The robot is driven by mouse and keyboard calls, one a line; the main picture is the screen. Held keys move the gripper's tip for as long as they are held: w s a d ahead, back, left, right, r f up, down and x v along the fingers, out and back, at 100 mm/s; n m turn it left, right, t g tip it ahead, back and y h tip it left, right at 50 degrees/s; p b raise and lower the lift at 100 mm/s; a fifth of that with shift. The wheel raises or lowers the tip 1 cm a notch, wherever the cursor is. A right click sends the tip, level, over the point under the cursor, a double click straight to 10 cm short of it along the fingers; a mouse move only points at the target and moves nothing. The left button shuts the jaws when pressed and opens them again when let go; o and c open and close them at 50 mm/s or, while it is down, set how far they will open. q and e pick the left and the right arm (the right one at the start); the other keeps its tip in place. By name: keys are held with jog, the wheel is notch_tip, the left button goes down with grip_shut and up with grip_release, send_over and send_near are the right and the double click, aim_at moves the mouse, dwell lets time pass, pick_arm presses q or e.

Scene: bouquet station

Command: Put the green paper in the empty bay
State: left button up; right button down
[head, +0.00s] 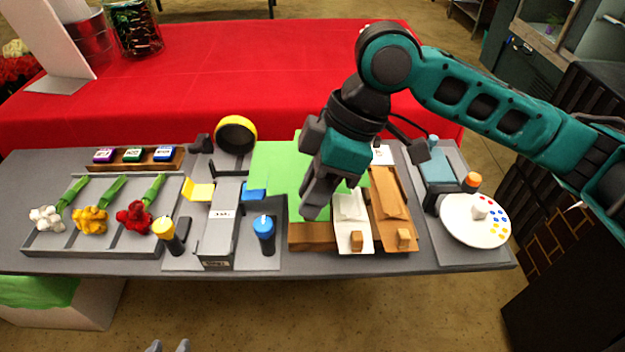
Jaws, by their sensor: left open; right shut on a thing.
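The green paper (272,172) is a flat bright green sheet at the middle of the table. My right gripper (314,208) reaches down over it and is shut on it. The sheet overlaps a wooden bay (312,238), whose brown front edge shows below it; the gripper and sheet hide the rest of this bay. I cannot tell whether the sheet rests on the bay or hangs above it. To its right are a bay with white paper (350,206) and one with brown paper (389,192). My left gripper (168,346) is open and empty at the bottom edge, off the table.
A grey dispenser (219,225), blue-capped bottle (264,236) and yellow tape roll (236,134) stand left of the paper. A tray (90,250) with flowers lies further left. A round white palette (475,222) is at right. Red cloth (240,60) covers the table behind.

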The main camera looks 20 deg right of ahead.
jog(key=shift+f+b, duration=0.95)
jog(key=shift+b, duration=0.2)
notch_tip(320, 180, down, 3)
jog(key=b, duration=0.4)
jog(key=shift+f, duration=0.15)
notch_tip(320, 180, down, 3)
jog(key=shift+r, duration=0.15)
jog(key=shift+f, duration=0.2)
pick_arm(q)
jog(key=f, duration=0.3)
jog(key=d+f, duration=0.1)
jog(key=f, duration=0.1)
jog(key=shift+w, duration=0.35)
jog(key=shift+r, duration=0.1)
jog(key=shift+w+r+h+p, duration=0.1)
jog(key=shift+r+h+p, duration=0.2)
jog(key=shift+r, duration=0.05)
jog(key=shift+r, duration=0.25)
